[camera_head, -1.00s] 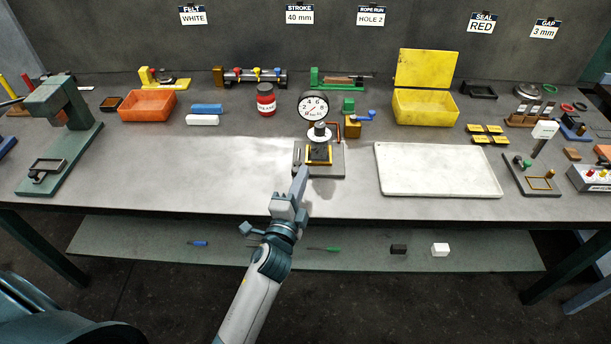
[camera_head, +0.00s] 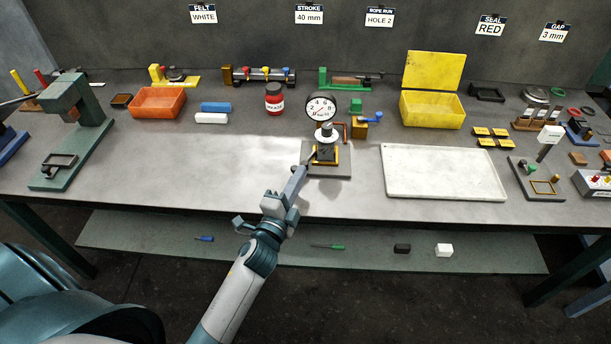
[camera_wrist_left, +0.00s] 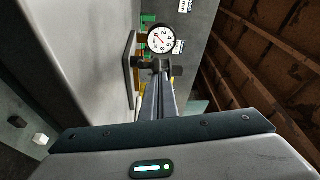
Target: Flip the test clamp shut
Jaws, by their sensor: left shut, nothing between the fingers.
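The test fixture stands at the middle of the bench in the head view: a grey base plate (camera_head: 341,171), a dark block in a yellow frame (camera_head: 326,161), and a round dial gauge (camera_head: 321,107) above it. The gauge also shows in the left wrist view (camera_wrist_left: 160,39). A small dark lever-like part shows at the plate's left side; I cannot tell its exact position. My left gripper (camera_head: 303,171) is shut and empty, its tips at the plate's front left edge. In the left wrist view its fingers (camera_wrist_left: 161,80) point towards the fixture and partly hide it. My right gripper is not in view.
A white tray (camera_head: 440,174) lies right of the fixture. A green press (camera_head: 72,140) stands at the left. A red jar (camera_head: 274,100), an orange bin (camera_head: 158,103) and a yellow box (camera_head: 432,110) stand behind. The bench left of the fixture is clear.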

